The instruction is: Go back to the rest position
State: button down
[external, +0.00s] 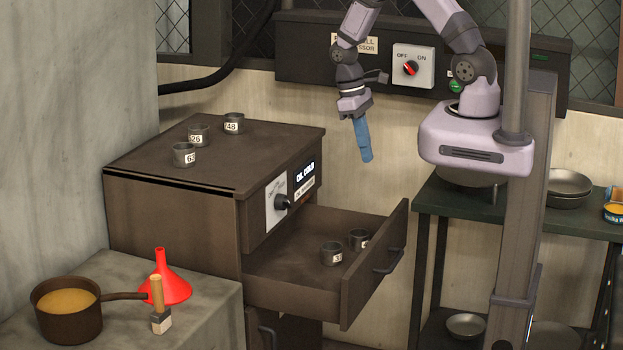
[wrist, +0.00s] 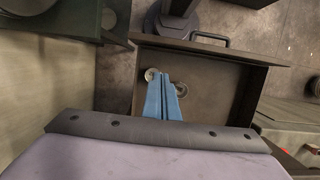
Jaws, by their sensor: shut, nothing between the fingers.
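My gripper (external: 366,157) has blue fingers that point down in the external view, and they are shut with nothing between them. It hangs in the air above and behind the open drawer (external: 374,276), to the right of the cabinet top. In the wrist view the shut fingers (wrist: 166,82) show over the drawer (wrist: 215,88). Two small cups sit in the drawer, one nearer the left (external: 331,253) and one nearer the right (external: 358,240). The fingers touch none of these.
Several numbered cups (external: 198,135) stand on the cabinet top (external: 225,160). A pot (external: 85,320), red funnel (external: 165,287) and wooden-handled brush (external: 160,322) are on the front-left bench. Bowls (external: 569,185) stand on the right shelf. A switch panel (external: 413,66) is on the wall behind my arm.

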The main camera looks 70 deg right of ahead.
jog(key=shift+p+v, duration=0.7)
jog(key=shift+v, duration=0.5)
jog(key=s+a+r+m+b, duration=0.15)
jog(key=s+a+b, duration=0.35)
jog(key=s, duration=0.5)
jog(key=shift+w+a+r+n+t+b, duration=0.1)
jog(key=shift+w+a+n+t+b, duration=0.3)
jog(key=shift+w+a+t+b, duration=0.45)
jog(key=shift+w+a+r+n+t+b, duration=0.15)
jog(key=shift+w+a+n+t+b, duration=0.35)
jog(key=shift+a+b, duration=0.55)
jog(key=shift+w, duration=0.1)
